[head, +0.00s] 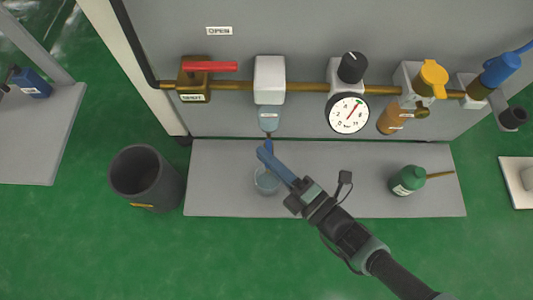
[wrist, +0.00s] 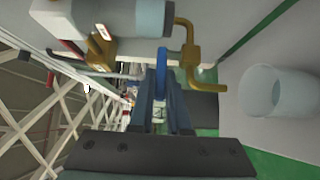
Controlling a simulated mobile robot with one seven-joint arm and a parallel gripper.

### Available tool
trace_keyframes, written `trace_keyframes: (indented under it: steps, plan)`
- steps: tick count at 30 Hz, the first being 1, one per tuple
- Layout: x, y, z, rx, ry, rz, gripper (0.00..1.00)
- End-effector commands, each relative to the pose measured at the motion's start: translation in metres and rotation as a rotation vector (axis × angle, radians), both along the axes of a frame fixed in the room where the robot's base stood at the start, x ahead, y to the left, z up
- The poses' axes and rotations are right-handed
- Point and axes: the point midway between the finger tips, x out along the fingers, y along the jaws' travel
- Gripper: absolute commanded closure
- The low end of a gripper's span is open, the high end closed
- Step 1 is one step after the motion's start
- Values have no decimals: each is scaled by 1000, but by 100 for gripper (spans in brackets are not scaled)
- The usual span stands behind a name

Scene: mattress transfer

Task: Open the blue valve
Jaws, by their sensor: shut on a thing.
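The blue valve handle (wrist: 162,66) stands between my fingertips in the wrist view, beside a bent brass drain pipe (wrist: 192,68). In the head view, my gripper (head: 268,155) reaches up from the lower right to just below the clear bowl (head: 269,117) of the white filter unit (head: 269,80). In the wrist view, my gripper (wrist: 162,92) is shut on the blue handle. The fingers hide part of the handle, and the valve body is hard to make out.
A clear cup (head: 266,182) stands on the grey shelf (head: 225,195), close by my gripper. A red lever (head: 210,67), a gauge (head: 347,113), a yellow knob (head: 432,77) and a blue cap (head: 501,68) line the brass pipe. A green bottle (head: 408,180) stands right.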

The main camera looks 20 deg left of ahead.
Motion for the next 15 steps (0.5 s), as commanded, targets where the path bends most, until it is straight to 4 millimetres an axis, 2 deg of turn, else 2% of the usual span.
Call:
trace_keyframes:
  steps: [14, 15]
  plan:
    - [0, -2, 0, 1, -2, 11, 100]
    - [0, -2, 0, 1, -3, 11, 78]
